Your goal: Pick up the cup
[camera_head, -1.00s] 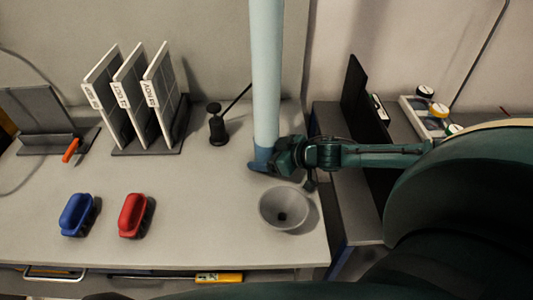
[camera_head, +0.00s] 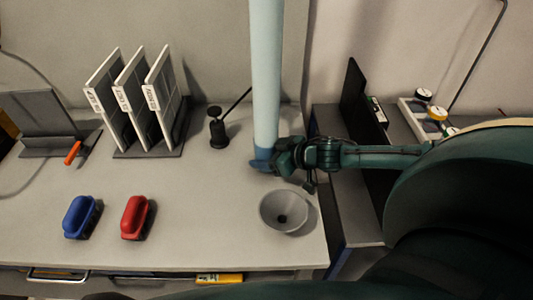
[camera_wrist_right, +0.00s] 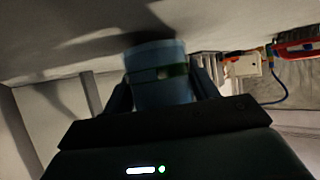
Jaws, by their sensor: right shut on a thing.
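A blue cup-like piece (camera_head: 263,154) stands at the foot of a tall pale-blue tube (camera_head: 266,75) near the right end of the table. Whether the two are one piece I cannot tell. My right gripper (camera_head: 276,158) reaches in from the right and is shut on the blue cup low down, close to the tabletop. In the right wrist view the blue cup (camera_wrist_right: 150,58) sits between the two fingers of the gripper (camera_wrist_right: 163,88), with a dark band across it. Whether its base touches the table is unclear. My left gripper is not in view.
A grey funnel-like bowl (camera_head: 286,211) stands just in front of my right gripper. A black stand (camera_head: 217,128) is left of the tube. Blue (camera_head: 81,217) and red (camera_head: 135,217) handled blocks, a panel rack (camera_head: 150,154) and an orange-handled tool (camera_head: 73,153) stand farther left.

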